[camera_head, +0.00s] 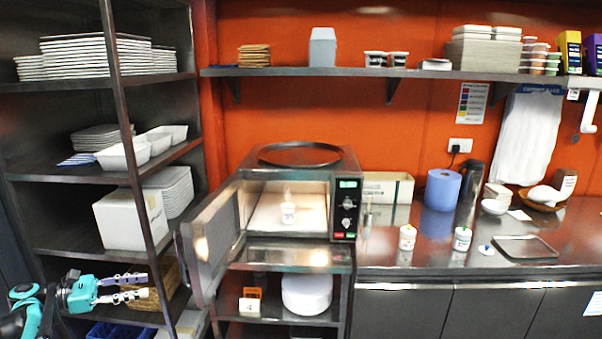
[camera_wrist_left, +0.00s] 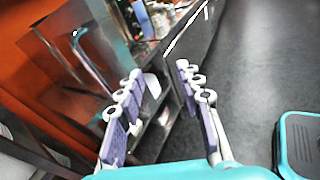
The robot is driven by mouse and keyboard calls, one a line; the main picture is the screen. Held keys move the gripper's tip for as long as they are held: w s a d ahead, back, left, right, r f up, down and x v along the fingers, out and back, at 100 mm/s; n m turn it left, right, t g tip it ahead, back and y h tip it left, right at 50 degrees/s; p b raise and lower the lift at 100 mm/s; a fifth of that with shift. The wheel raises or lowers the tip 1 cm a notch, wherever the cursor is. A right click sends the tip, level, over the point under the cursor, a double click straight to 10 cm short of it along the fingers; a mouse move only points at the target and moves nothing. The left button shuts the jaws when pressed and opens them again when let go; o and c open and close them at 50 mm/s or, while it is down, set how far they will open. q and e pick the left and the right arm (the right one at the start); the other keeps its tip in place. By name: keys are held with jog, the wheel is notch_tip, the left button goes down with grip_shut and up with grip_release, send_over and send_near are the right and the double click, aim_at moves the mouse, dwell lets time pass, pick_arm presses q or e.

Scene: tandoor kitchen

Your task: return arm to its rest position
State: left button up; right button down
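My left gripper (camera_head: 142,287) is at the lower left in the head view, in front of the low part of the dark shelf rack (camera_head: 150,230). Its two fingers are apart with nothing between them. In the left wrist view the open fingers (camera_wrist_left: 158,105) show too, with bare floor and metal furniture beyond. My right gripper is in neither view.
The microwave (camera_head: 345,210) stands with its door (camera_head: 208,245) swung open, close to the right of my left gripper. The floor (camera_wrist_left: 265,60) looks clear.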

pick_arm(q)
jog(key=s+d+m+g+y, duration=0.2)
jog(key=s+d+m+y, duration=0.15)
jog(key=d, duration=0.85)
jog(key=s+d+m+g+y, duration=0.1)
jog(key=s+d+m+y, duration=0.2)
jog(key=d, duration=0.8)
jog(key=s+d+f+m+t+y, duration=0.1)
jog(key=s+d+f+m+y, duration=0.2)
jog(key=s+m, duration=0.5)
jog(key=s+d+f+m+y, duration=0.3)
jog(key=s+f+m, duration=0.3)
jog(key=s+m, duration=0.2)
jog(key=shift+s+d+t+y, duration=0.35)
jog(key=shift+s+y, duration=0.3)
jog(key=shift+s, duration=0.55)
